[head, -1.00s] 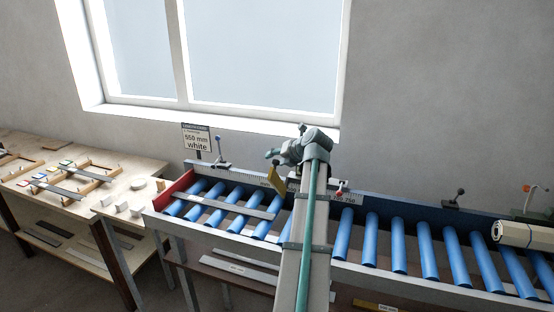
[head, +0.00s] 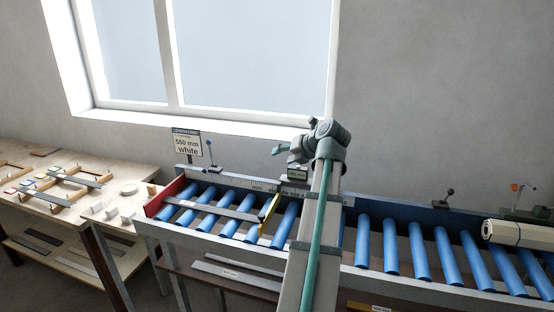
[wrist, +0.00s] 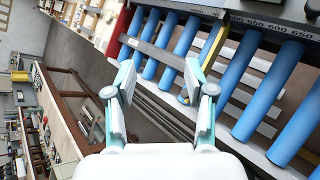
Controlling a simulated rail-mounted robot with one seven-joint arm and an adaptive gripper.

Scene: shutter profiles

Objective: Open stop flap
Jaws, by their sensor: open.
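The stop flap appears as a yellow bar (head: 268,214) across the blue rollers, running from the back rail toward the front side. It also shows in the wrist view (wrist: 214,44), up and right of my fingers. A dark block with a small label (head: 298,173) stands on the back rail near its far end; I cannot tell how they join. My gripper (wrist: 160,78) is open and empty, its two fingers wide apart. My arm hides part of the rail.
A grey profile (head: 226,210) lies on the rollers left of the flap, near the red end plate (head: 166,197). A length sign (head: 187,143) reads 550 mm white. A wooden table (head: 95,185) stands left. A cream roll (head: 515,233) lies at the far right.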

